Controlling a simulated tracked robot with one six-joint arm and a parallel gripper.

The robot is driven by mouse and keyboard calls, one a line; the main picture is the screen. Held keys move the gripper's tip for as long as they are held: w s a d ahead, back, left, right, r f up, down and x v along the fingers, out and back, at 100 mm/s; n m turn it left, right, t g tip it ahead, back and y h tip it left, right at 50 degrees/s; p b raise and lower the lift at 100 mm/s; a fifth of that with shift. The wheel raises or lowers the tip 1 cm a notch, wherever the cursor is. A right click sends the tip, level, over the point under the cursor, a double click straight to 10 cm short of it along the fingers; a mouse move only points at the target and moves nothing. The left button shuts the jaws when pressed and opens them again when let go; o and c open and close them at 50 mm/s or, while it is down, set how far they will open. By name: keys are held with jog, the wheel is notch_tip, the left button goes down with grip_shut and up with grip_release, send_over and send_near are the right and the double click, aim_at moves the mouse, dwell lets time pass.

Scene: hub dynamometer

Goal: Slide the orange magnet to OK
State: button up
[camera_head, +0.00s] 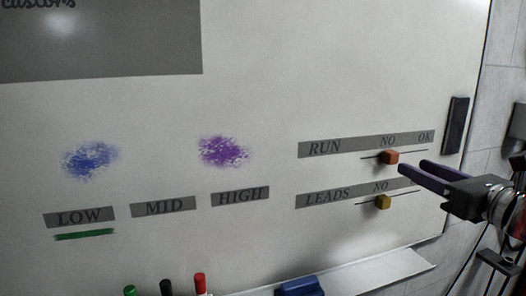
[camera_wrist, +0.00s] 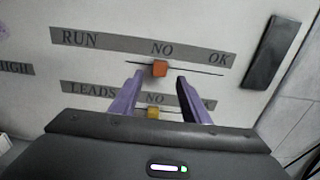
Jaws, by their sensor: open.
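The orange magnet (camera_head: 389,157) sits on a thin dark line under the word NO in the RUN row of the whiteboard. In the wrist view the orange magnet (camera_wrist: 160,68) lies just beyond and between the fingertips, under NO, with OK (camera_wrist: 219,60) to its right. The OK label (camera_head: 425,136) is at the right end of the RUN strip (camera_head: 325,147). My gripper (camera_head: 403,165) has two purple fingers, apart and empty, just right of the orange magnet in the head view. In the wrist view my gripper (camera_wrist: 159,75) points at the board.
A yellow magnet (camera_head: 383,202) sits on the LEADS row below. A dark bar (camera_head: 456,125) is fixed at the board's right edge. A tray (camera_head: 370,272) with a blue eraser (camera_head: 300,287) runs below. The line right of the orange magnet is clear.

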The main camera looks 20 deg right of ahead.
aim_at(395, 158)
jog(key=shift+w+a, duration=0.15)
jog(key=shift+w, duration=3.45)
jog(key=shift+c, duration=0.2)
grip_shut()
